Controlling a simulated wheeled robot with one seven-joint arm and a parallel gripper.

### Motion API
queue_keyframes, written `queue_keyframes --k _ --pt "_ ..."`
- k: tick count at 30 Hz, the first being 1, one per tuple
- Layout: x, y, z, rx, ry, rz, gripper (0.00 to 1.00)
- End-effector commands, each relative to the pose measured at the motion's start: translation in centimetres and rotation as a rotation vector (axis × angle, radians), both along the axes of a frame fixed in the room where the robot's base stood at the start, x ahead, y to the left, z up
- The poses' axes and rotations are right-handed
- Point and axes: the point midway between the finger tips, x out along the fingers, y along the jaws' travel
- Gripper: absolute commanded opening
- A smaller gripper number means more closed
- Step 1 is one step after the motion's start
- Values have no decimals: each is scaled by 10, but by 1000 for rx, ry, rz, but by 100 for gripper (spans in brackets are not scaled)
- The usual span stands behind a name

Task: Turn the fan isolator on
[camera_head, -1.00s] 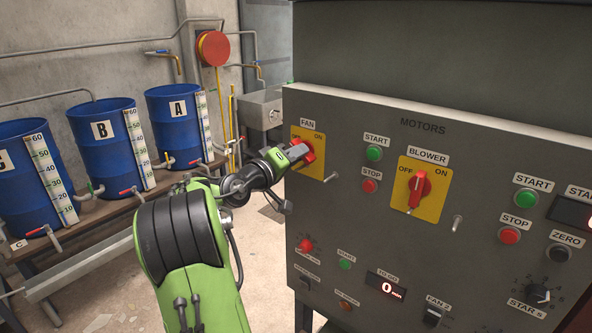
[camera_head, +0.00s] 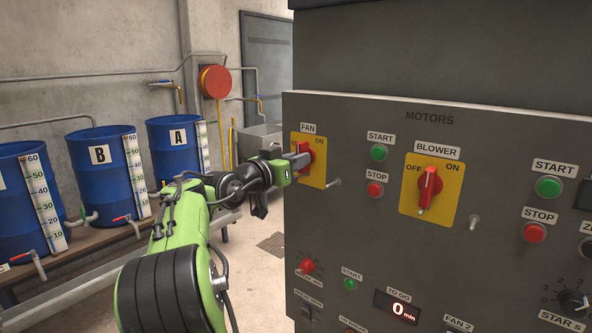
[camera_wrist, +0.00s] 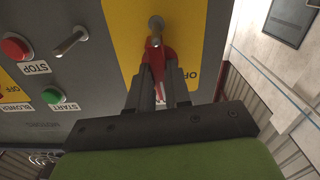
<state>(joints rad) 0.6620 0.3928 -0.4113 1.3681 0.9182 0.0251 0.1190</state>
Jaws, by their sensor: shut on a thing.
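The fan isolator is a red handle (camera_head: 307,154) on a yellow plate (camera_head: 317,176) at the left end of the grey panel, under the FAN label. My gripper (camera_head: 300,160) is at this handle and shut on it. In the wrist view, the red handle (camera_wrist: 168,54) stands between the two dark fingers (camera_wrist: 160,88), roughly in line with them. That view is upside down; OFF reads just right of the fingers. Which mark the handle points to is unclear.
A small metal toggle (camera_head: 333,183) juts out right of the fan plate. The green START (camera_head: 379,152) and red STOP (camera_head: 375,190) buttons, then the BLOWER isolator (camera_head: 430,188), lie further right. Blue drums (camera_head: 102,165) stand on a bench at left.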

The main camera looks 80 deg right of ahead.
Motion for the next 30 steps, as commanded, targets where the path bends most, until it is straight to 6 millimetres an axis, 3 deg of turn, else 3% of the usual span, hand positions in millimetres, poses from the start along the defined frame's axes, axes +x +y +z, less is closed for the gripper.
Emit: queue_keyframes --k 9,24,25,27,30 --pt "0 0 -2 -38 -95 0 0" --pt "1 0 -1 -44 -110 0 0" --pt "1 0 -1 -44 -110 0 21" --pt "1 0 -1 -44 -110 0 29" --pt "0 0 -1 -45 -108 0 29"
